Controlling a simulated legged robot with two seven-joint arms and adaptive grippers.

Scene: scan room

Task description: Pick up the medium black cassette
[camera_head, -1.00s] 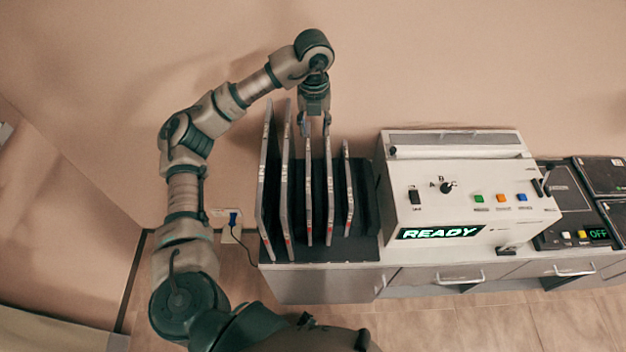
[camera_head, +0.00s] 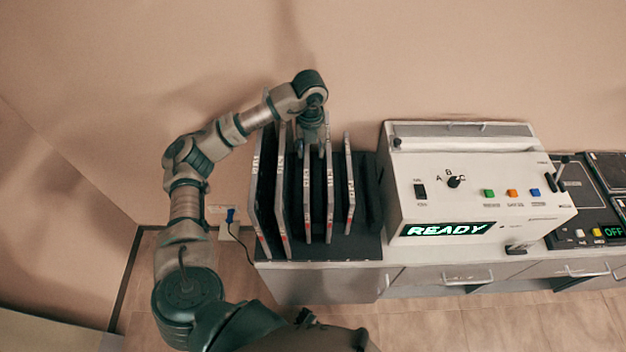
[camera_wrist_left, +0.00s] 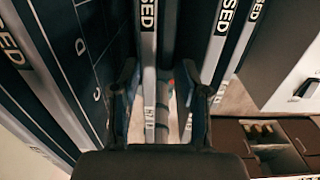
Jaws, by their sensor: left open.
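Several thin black cassettes with pale edges stand upright side by side in a rack, tallest at the left (camera_head: 263,200) and shortest at the right (camera_head: 350,185). Two middle-sized ones stand between, the left of them (camera_head: 307,205) below my gripper and the other (camera_head: 330,200) just right of it. I cannot tell which is the task's medium one. My left gripper (camera_head: 311,152) is open and points down at the top edges. In the left wrist view, its fingers (camera_wrist_left: 157,100) straddle a cassette's pale labelled edge (camera_wrist_left: 148,45); contact is unclear.
Neighbouring cassettes stand close on both sides of the fingers. A white machine showing READY (camera_head: 445,190) is right of the rack (camera_head: 330,251), with a dark control panel (camera_head: 590,236) beyond. The wall is behind; a plug and cord (camera_head: 231,216) are at the left.

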